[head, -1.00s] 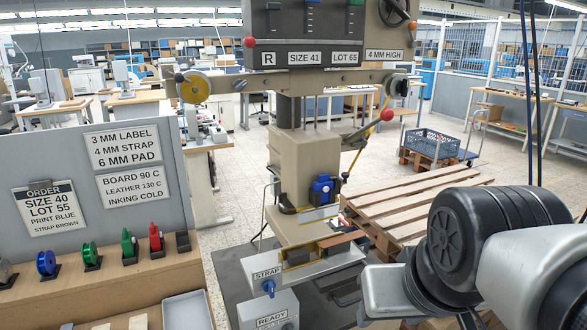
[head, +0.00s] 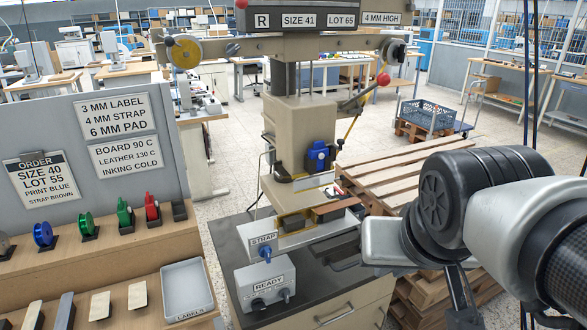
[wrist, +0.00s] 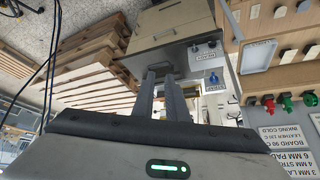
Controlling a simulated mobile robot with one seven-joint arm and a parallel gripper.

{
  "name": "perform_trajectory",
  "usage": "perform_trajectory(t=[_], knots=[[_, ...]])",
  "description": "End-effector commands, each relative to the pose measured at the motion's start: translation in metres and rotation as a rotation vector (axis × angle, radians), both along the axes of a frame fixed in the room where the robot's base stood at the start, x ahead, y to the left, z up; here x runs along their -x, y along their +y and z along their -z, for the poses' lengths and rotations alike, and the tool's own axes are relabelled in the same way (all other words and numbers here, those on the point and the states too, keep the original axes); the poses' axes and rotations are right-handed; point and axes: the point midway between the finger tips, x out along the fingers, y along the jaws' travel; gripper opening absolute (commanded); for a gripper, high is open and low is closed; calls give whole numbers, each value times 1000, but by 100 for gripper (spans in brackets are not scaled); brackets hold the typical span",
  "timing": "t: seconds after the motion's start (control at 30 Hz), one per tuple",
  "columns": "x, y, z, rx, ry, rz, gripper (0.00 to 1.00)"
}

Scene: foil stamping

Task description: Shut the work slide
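The stamping press (head: 295,140) stands in the middle of the head view. A pale work slide (head: 312,236) juts out at the front of its base, beside the STRAP box (head: 263,243). A brown strap piece (head: 333,210) lies at the slide's right. How far out the slide stands is hard to tell. My gripper (head: 462,300) hangs to the right of the press, apart from the slide and pointing down. In the wrist view my gripper (wrist: 161,76) shows two dark fingers with a narrow gap and nothing between them. The press bench fills the area beyond the fingertips.
The READY box (head: 268,284) stands on the dark bench top (head: 320,272) in front of the slide. Wooden pallets (head: 385,170) lie behind and right. A red-knobbed lever (head: 383,80) sticks out right.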

Motion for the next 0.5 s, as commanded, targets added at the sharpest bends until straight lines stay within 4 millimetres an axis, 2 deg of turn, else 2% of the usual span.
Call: perform_trajectory(t=[0.03,0.07,0.17,0.27,0.37,0.5], knots=[[-12,-11,19,-6,-34,75,3],[-21,-18,25,-12,-67,128,0],[-57,-40,43,-66,-205,302,0],[-92,-49,59,-176,-349,432,0],[-122,-43,78,-339,-455,509,0],[-152,-15,113,-627,-496,561,0]])
